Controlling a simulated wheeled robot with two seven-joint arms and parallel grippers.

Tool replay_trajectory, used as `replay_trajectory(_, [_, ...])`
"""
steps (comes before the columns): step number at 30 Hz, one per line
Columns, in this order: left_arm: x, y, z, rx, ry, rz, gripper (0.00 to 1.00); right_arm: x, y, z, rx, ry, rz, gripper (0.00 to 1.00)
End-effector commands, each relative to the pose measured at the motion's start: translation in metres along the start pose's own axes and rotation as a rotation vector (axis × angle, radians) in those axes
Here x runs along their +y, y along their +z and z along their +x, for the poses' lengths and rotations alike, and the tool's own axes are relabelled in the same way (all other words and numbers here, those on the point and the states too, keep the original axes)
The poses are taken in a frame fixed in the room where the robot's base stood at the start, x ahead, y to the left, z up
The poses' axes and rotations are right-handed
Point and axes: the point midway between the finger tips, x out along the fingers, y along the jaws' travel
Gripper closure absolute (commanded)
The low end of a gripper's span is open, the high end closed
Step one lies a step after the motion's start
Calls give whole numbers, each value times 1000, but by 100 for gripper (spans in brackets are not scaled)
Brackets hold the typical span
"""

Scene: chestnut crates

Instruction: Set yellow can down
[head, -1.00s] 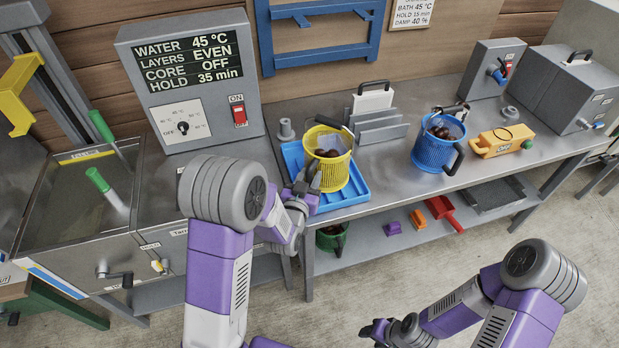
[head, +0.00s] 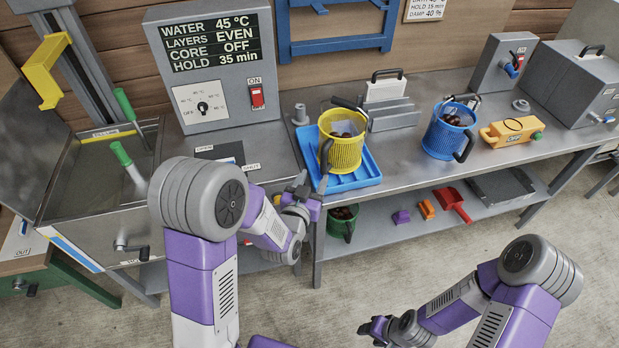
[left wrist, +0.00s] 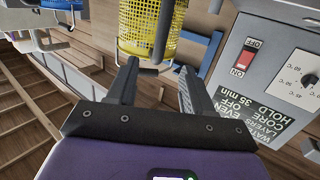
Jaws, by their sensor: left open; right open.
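The yellow can (head: 346,152), a mesh basket with brown chestnuts in it, stands upright on the blue tray (head: 372,168) on the steel bench. Its dark handle grip (head: 326,156) shows at its left side. My left gripper (head: 311,186) is open, just below and left of the can, at the bench's front edge. In the left wrist view the can (left wrist: 145,18) is at the top, ahead of the open fingers (left wrist: 160,72). My right gripper (head: 385,330) is open and empty over the floor.
A blue basket (head: 443,138) and a yellow-orange tool (head: 508,132) stand to the right on the bench. Grey upright plates (head: 390,115) are behind the tray. A grey control box (head: 215,75) stands at back left. A green container (head: 342,224) is on the lower shelf.

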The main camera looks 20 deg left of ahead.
Motion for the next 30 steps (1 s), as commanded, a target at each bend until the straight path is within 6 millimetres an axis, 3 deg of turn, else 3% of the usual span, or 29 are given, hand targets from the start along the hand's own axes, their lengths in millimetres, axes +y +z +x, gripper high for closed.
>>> replay_trajectory(8, [5, 0, -6, -4, 10, 0, 49, 1, 0, 2, 1, 0, 0, 51])
replay_trajectory(11, [4, 22, -7, -72, 12, -9, 49, 1, 0, 2, 1, 0, 0, 51])
replay_trajectory(14, [3, 80, -13, -262, 20, -44, 49, 1, 0, 2, 1, 0, 0, 51])
replay_trajectory(16, [5, 138, -29, -457, 27, -92, 49, 1, 0, 2, 1, 0, 0, 51])
replay_trajectory(18, [10, 197, -57, -672, 34, -157, 49, 1, 0, 2, 1, 0, 0, 51])
replay_trajectory(21, [24, 265, -108, -964, 45, -267, 49, 1, 0, 2, 1, 0, 0, 51])
replay_trajectory(25, [47, 314, -172, -1260, 65, -401, 49, 1, 0, 2, 1, 0, 0, 51])
replay_trajectory(27, [56, 325, -195, -1361, 76, -449, 49, 1, 0, 2, 1, 0, 0, 51])
replay_trajectory(30, [64, 331, -212, -1435, 86, -487, 49, 1, 0, 2, 1, 0, 0, 51])
